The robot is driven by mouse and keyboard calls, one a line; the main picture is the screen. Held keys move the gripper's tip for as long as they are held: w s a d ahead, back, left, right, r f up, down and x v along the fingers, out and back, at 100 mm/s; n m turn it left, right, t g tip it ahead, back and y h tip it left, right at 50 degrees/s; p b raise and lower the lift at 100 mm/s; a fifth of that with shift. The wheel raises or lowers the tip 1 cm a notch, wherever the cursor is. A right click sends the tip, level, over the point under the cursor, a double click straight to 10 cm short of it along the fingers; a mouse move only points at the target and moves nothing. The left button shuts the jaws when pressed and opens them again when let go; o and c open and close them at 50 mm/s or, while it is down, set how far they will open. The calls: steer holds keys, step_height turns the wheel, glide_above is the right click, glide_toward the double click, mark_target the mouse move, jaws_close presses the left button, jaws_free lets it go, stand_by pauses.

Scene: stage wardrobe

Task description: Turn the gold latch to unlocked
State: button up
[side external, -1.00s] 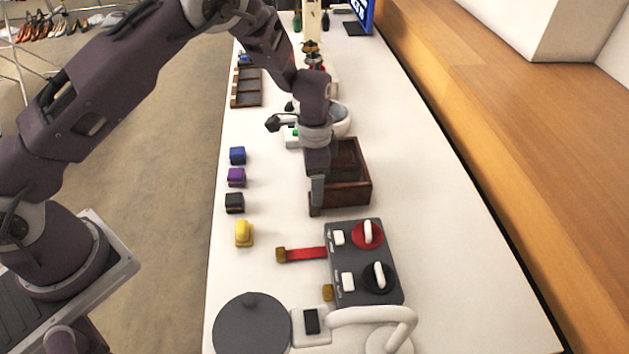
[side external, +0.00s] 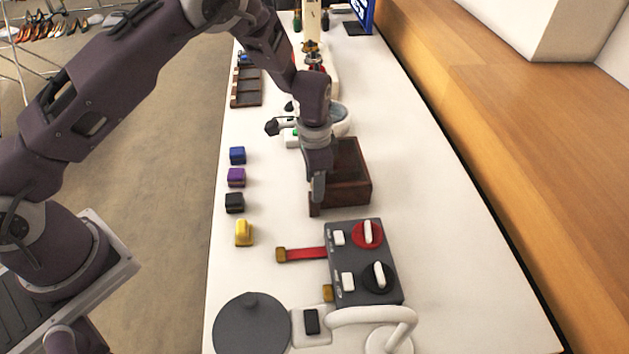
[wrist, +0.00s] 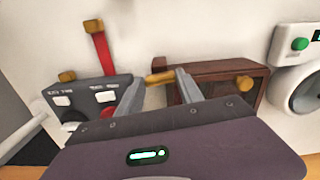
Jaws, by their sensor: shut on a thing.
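The gold latch (wrist: 160,78) is a small bar at the left end of the brown wooden box (wrist: 215,70) in the wrist view. It lies nearly level in that picture, between the fingertips of my gripper (wrist: 160,80). My gripper is shut on it. In the side view my gripper (side external: 317,200) points down at the near left corner of the box (side external: 345,196), and its fingers hide the latch there. No lock marking is readable.
A gold knob (wrist: 245,82) is on the box's face. A dark grey panel (side external: 350,262) with red and black dials and a red strap (side external: 306,254) stands nearby. Several small coloured blocks (side external: 236,177) line the table's left edge. The table's right side is clear.

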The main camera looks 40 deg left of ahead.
steer(key=n, duration=1.2)
steer(key=shift+n, duration=2.2)
steer(key=o, duration=1.4)
